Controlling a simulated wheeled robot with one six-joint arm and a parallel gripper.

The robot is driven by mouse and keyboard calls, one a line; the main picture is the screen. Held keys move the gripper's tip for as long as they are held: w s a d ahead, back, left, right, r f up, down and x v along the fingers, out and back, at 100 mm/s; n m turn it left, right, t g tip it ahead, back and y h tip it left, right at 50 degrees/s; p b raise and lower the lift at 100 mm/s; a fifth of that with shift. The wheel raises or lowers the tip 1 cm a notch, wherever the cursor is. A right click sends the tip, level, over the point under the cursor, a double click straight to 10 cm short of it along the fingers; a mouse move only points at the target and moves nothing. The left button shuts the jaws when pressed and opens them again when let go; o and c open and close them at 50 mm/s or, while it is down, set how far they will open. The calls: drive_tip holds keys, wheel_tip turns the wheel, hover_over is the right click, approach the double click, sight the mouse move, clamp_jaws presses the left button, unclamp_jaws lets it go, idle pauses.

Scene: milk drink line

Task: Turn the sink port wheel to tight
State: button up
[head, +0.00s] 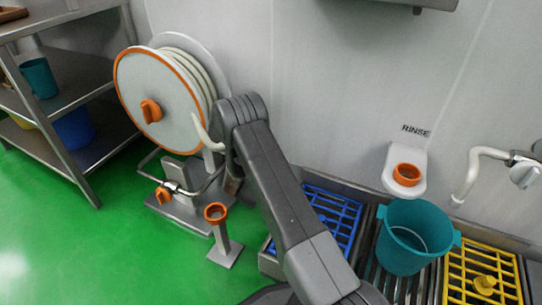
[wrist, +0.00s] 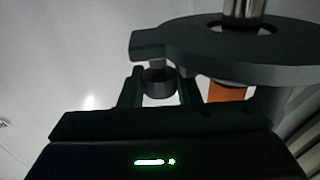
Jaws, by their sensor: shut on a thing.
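In the wrist view a dark grey wheel (wrist: 195,42), a flat ring with a tab at its left, sits around a bright metal pipe (wrist: 244,10). A short dark round knob (wrist: 158,84) hangs under the tab. My gripper (wrist: 158,92) has its two fingers on either side of this knob and is shut on it. An orange part (wrist: 227,91) shows under the ring, behind the fingers. No marking for tight or loose is readable. In the head view my arm covers the gripper and the wheel.
A hose reel (head: 160,95) stands at left, with an orange-topped post (head: 216,213) in front. At right are a teal bucket (head: 401,245), a blue grate (head: 335,215), a yellow grate (head: 480,262) and the RINSE holder (head: 405,175). Shelves (head: 75,95) stand far left. Green floor lies open at lower left.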

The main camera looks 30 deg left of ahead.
idle(0.3)
drive_tip(key=o, duration=1)
drive_tip(key=p+v, duration=0.4)
drive_tip(key=v, duration=1)
drive_tip(key=shift+w, duration=0.1)
drive_tip(key=shift+c, duration=0.2)
